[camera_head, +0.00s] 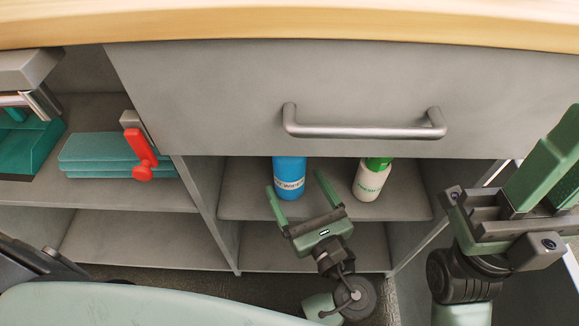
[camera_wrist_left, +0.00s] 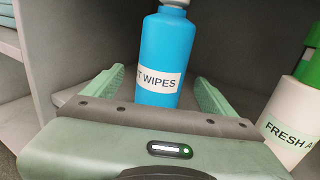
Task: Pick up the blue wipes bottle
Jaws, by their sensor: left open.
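The blue wipes bottle (camera_head: 289,176) stands upright on the cabinet shelf under the drawer; the drawer hides its top in the head view. In the left wrist view the bottle (camera_wrist_left: 164,58) shows its white "WIPES" label and grey cap. My left gripper (camera_head: 298,188) is open, its two green fingers pointing at the bottle. In the left wrist view the bottle is between the finger directions of my left gripper (camera_wrist_left: 160,85); I cannot tell whether the fingertips reach past its front. My right gripper (camera_head: 540,180) is at the right edge, away from the bottle; its jaw state is unclear.
A white bottle with a green top (camera_head: 372,180) stands right of the blue bottle, also in the wrist view (camera_wrist_left: 294,110). The drawer handle (camera_head: 364,128) sticks out above. A divider (camera_head: 207,205) is at left, with folded teal cloths (camera_head: 98,155) and a red-handled tool (camera_head: 139,148) beyond.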

